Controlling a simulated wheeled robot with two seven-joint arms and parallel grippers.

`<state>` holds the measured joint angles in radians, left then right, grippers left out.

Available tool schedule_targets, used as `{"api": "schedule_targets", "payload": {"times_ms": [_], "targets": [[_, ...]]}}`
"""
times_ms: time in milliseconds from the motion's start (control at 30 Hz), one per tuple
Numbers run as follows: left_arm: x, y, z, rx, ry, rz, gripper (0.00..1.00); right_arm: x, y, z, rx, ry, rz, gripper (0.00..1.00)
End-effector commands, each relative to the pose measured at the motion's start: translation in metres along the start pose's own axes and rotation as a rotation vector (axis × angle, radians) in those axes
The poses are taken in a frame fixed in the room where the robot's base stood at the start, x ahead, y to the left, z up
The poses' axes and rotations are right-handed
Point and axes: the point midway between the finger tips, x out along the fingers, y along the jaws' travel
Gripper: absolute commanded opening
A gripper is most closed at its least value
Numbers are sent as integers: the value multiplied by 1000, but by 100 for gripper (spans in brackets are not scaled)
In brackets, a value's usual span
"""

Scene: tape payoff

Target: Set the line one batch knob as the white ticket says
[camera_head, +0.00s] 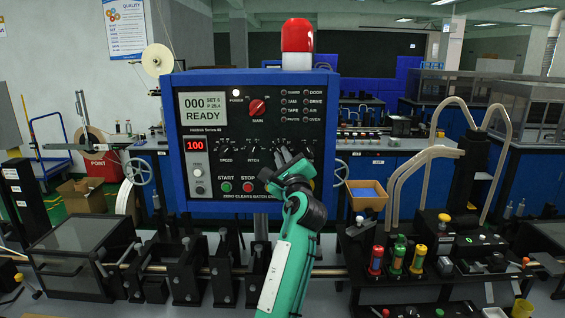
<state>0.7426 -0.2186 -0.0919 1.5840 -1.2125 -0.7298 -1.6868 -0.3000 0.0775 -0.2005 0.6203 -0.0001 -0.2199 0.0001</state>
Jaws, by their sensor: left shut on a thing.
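The control panel (212,130) is a dark face in a blue box with a row of black knobs across its middle. The speed knob (225,146) and the pitch knob (252,146) are uncovered at the left of the row. My left gripper (283,160) reaches up from below and is shut on a knob to the right of the pitch knob. My fingers hide most of that knob, its pointer and its label, so I cannot read its setting. I cannot make out a white ticket. My right gripper is not in view.
The panel screen (203,107) reads 000 and READY, and a red display (195,146) reads 100. Colored cylinders (397,254) stand at the right.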

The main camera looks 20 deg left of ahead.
Motion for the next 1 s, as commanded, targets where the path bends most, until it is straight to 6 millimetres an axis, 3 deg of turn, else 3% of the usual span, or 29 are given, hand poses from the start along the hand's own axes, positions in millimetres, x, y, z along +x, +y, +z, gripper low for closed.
{"api": "schedule_targets", "payload": {"times_ms": [700,733,800,1000], "targets": [[1,-3,2,-86,-3,30,0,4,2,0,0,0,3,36],[1,-3,3,-86,-3,31,16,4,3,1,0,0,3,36],[1,-3,2,-85,-3,31,30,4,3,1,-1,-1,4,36],[0,-2,1,-84,-1,33,32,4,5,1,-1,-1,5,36]]}}
